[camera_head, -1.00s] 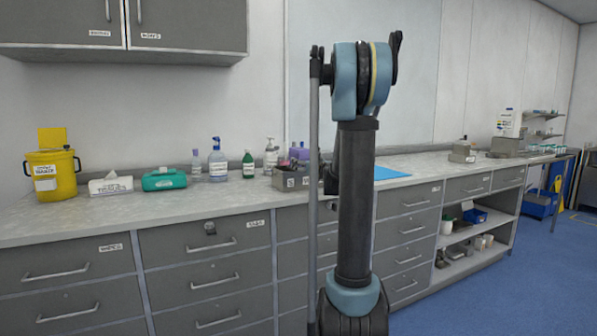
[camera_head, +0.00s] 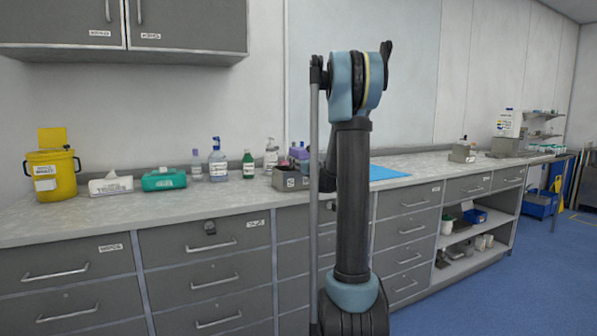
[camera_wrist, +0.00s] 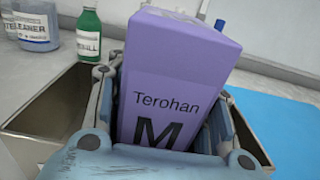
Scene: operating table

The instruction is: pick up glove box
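The glove box is purple, with "Terohan" and a large "M" in dark print. In the wrist view the glove box (camera_wrist: 178,75) stands tilted between the two fingers of my gripper (camera_wrist: 162,88). A finger lies against each side of it, with no clear gap, so my gripper looks shut on it. Its lower end is hidden by my gripper. In the head view the glove box (camera_head: 298,151) shows as a small purple patch at the grey metal bin (camera_head: 288,181), left of my arm. My gripper is mostly hidden there. I cannot tell whether the box is clear of the bin.
Left of the bin on the counter (camera_head: 110,216) stand a green bottle (camera_head: 248,165), a blue-topped pump bottle (camera_head: 217,160), a teal wipes pack (camera_head: 164,180), a tissue box (camera_head: 110,184) and a yellow waste bucket (camera_head: 51,175). A blue sheet (camera_head: 388,173) lies right of my arm.

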